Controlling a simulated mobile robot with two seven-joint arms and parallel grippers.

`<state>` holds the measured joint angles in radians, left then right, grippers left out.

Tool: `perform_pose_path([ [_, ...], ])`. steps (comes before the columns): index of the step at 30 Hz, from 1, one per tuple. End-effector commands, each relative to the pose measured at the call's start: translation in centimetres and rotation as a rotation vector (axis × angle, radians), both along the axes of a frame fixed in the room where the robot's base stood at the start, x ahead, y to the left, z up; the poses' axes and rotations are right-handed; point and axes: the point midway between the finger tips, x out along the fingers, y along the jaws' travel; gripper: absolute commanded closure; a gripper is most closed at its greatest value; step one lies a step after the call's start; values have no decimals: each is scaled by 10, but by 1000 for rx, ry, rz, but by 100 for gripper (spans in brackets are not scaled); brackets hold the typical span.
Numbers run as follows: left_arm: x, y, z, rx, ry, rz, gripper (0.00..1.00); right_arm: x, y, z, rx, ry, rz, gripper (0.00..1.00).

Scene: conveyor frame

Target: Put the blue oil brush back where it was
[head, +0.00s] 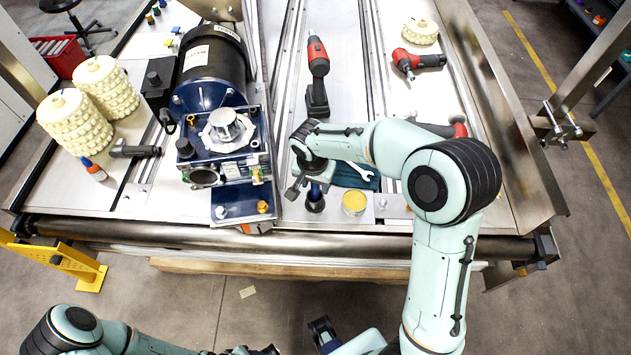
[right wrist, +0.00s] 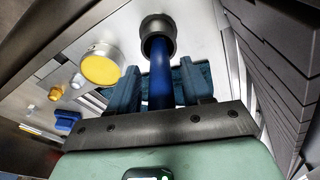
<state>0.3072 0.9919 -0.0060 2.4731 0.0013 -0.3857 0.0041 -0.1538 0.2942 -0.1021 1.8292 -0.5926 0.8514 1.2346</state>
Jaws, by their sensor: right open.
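The blue oil brush (right wrist: 161,82) shows its blue handle in the right wrist view, with its end at the mouth of a dark round holder (right wrist: 158,27). My right gripper (right wrist: 163,88) is open, with one blue finger on each side of the handle and gaps visible beside it. In the head view the holder (head: 315,203) stands near the table's front edge, and my right gripper (head: 307,188) is just over it, hiding most of the brush. My left arm is at the bottom left of the head view; its jaws are not clear.
A yellow-topped can (head: 354,202) stands close to the right of the holder. A wrench (head: 361,171) lies on a dark teal mat behind it. The blue motor assembly (head: 226,130) stands to the left. A red-and-black drill (head: 317,75) lies farther back.

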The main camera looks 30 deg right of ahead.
Motion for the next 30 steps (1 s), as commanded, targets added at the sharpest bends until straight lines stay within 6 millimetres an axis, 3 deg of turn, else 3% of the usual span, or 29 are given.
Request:
perform_pose_path([
  [15, 4, 0, 10, -1, -5, 0, 50, -8, 12, 101, 2, -5, 1, 51],
  [21, 5, 0, 12, 0, -6, 0, 50, -11, 13, 118, 1, -2, 0, 51],
  [30, 5, 0, 12, 0, -6, 0, 50, -11, 13, 119, 0, -1, 0, 51],
])
